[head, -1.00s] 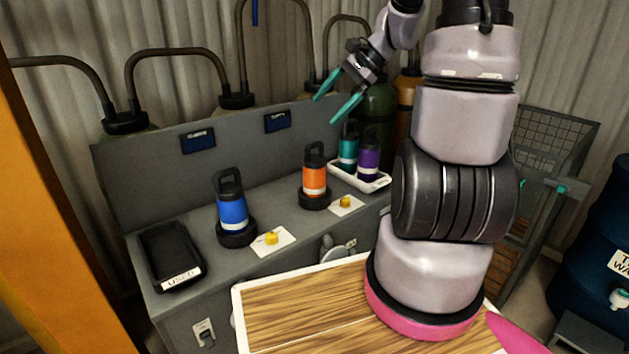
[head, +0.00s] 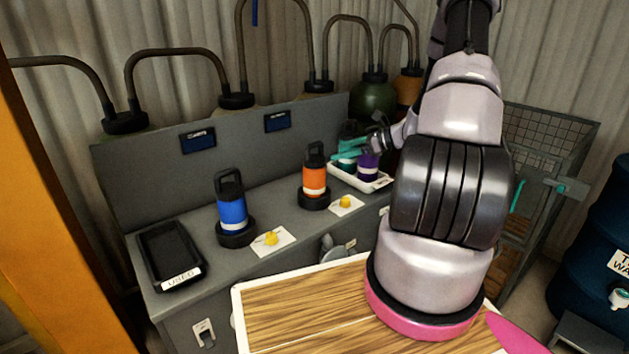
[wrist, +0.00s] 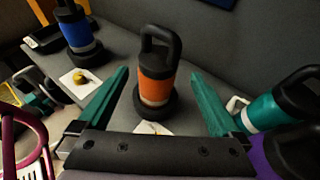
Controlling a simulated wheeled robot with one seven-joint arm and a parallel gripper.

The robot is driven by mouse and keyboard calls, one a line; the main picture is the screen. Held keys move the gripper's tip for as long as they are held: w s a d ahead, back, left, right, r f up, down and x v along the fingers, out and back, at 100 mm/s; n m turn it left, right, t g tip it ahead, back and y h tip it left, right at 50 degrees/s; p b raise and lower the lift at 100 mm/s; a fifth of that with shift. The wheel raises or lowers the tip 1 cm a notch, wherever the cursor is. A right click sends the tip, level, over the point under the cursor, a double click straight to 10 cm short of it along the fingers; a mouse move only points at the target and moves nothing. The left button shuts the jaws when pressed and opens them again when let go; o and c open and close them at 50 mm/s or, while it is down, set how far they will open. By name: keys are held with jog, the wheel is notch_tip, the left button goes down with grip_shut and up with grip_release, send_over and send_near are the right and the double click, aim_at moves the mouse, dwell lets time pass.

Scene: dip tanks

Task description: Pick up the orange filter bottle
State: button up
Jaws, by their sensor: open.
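The orange filter bottle (head: 314,179) has a black loop-handled cap and stands upright in a black round base on the grey bench. In the wrist view the orange bottle (wrist: 157,82) is ahead, framed between the two teal fingers. My gripper (head: 347,147) is open and empty, at the right of the orange bottle, over the white tray. It also shows in the wrist view (wrist: 158,98). The fingers do not appear to touch the orange bottle.
A blue bottle (head: 232,210) stands in a base to the left, by a black tray (head: 171,257). A white tray (head: 376,186) holds a teal bottle (wrist: 273,106) and a purple bottle (head: 368,164) close beside my gripper. Yellow knobs sit on white plates at the bench front.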

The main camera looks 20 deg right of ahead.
aim_at(313, 158)
jog(key=shift+x, duration=3.15)
grip_shut()
